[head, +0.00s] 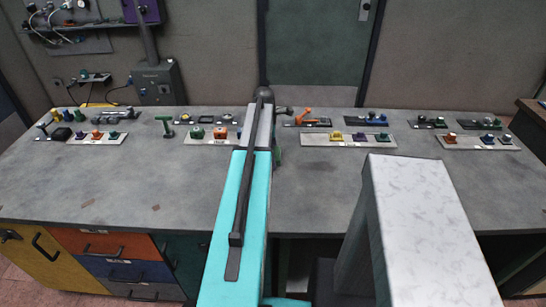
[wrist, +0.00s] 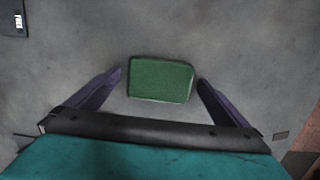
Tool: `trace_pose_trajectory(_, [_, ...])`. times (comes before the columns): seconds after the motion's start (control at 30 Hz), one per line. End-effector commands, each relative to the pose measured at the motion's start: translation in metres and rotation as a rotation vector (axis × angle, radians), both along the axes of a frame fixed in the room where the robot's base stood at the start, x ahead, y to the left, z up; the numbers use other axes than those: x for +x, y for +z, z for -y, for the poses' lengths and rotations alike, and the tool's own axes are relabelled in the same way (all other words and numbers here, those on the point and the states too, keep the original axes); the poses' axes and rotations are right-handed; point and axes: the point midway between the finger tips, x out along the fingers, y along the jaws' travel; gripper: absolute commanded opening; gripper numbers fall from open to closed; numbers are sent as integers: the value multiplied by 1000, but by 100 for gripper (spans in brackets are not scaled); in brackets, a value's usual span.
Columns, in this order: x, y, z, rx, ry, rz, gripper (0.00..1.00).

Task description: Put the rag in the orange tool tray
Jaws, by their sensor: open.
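A green rectangular pad (wrist: 161,79), which looks like the folded rag, lies on the grey worktop in the wrist view. My gripper (wrist: 160,77) is open, with one dark finger to the left of the pad and one to the right. Gaps show between both fingers and the pad; its height above the pad is unclear. In the head view my arm hides the gripper and most of that spot. An orange drawer front (head: 103,245) is in the cabinet under the worktop's left end, and looks shut. I see no separate orange tray.
Panels with coloured knobs and switches line the back of the grey worktop (head: 150,180), including one at right centre (head: 348,141). A green T-shaped handle (head: 165,126) stands left of my arm. The worktop's front left is mostly clear.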

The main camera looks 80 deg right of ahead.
Motion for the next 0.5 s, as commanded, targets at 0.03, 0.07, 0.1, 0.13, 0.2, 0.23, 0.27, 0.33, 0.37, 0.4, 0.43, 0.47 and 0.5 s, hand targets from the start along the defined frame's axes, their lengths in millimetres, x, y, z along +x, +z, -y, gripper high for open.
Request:
trace_pose_trajectory(0.03, [0,0,0,0,0,0,100])
trace_pose_trajectory(0.07, [0,0,0,0,0,0,100])
trace_pose_trajectory(0.1, [0,0,0,0,0,0,100])
trace_pose_trajectory(0.13, [0,0,0,0,0,0,100])
trace_pose_trajectory(0.2, [0,0,0,0,0,0,90])
trace_pose_trajectory(0.23, [0,0,0,0,0,0,85])
trace_pose_trajectory(0.27, [0,0,0,0,0,0,80])
trace_pose_trajectory(0.33, [0,0,0,0,0,0,68])
trace_pose_trajectory(0.37, [0,0,0,0,0,0,63])
trace_pose_trajectory(0.4, [0,0,0,0,0,0,56])
trace_pose_trajectory(0.43, [0,0,0,0,0,0,56])
trace_pose_trajectory(0.47, [0,0,0,0,0,0,52])
trace_pose_trajectory(0.5, [0,0,0,0,0,0,52])
